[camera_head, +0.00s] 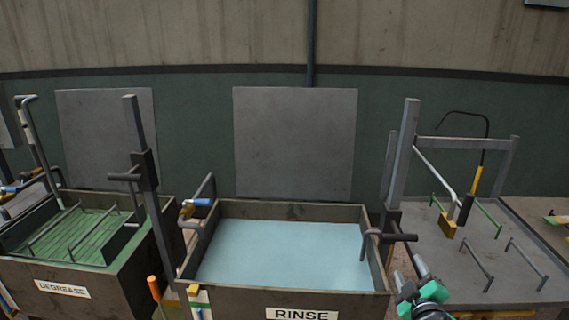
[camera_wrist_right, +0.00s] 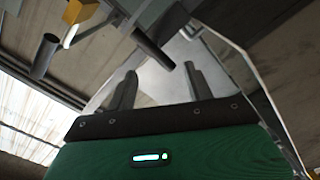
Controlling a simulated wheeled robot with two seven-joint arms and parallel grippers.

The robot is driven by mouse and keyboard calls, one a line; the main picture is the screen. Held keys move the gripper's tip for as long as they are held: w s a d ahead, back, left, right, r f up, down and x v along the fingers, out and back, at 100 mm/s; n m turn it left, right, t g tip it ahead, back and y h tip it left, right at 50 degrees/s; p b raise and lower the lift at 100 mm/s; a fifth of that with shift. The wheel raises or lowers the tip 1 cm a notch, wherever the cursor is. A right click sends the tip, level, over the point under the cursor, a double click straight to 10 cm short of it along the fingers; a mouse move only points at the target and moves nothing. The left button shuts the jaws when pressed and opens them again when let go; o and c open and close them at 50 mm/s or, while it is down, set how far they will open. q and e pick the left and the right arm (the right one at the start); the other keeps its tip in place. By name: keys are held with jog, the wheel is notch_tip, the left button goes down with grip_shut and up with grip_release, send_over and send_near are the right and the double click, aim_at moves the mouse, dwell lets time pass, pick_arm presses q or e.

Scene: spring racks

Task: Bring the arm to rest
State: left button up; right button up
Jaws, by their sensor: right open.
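My right gripper (camera_head: 417,271) is at the lower right of the head view, just right of the rinse tank (camera_head: 225,305). Its grey fingers point up and stand apart with nothing between them. In the right wrist view the two fingers (camera_wrist_right: 157,88) are also spread and empty, with a dark bar (camera_wrist_right: 153,47) beyond them, apart from them as far as I can tell. My left gripper is in neither view.
The rinse tank holds pale blue liquid (camera_head: 285,250). A green-floored degrease tank (camera_head: 110,270) stands at the left. At the right a grey table (camera_head: 520,275) carries a post frame (camera_head: 402,160) and several short rods. A dark handle (camera_head: 400,237) sticks out just above my right gripper.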

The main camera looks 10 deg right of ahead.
jog(key=s+a+f+m+g+y, duration=0.1)
jog(key=s+a+f+m+g, duration=0.45)
jog(key=s+f, duration=0.55)
jog(key=s+a+f+g+y, duration=0.2)
jog(key=s+a+f+g, duration=0.15)
jog(key=s+a, duration=0.4)
jog(key=s+a+f+g+y, duration=0.2)
jog(key=s+a+g, duration=0.25)
jog(key=s, duration=0.65)
notch_tip(320, 180, down, 30)
jog(key=g, duration=0.2)
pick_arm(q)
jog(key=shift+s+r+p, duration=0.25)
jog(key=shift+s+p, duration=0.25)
pick_arm(e)
jog(key=s+d+f, duration=0.2)
jog(key=s+f, duration=0.7)
jog(key=s+d+f, duration=0.2)
jog(key=s+f, duration=0.8)
jog(key=shift+f+g+h, duration=0.2)
jog(key=shift+g+h, duration=0.1)
jog(key=shift+g, duration=0.05)
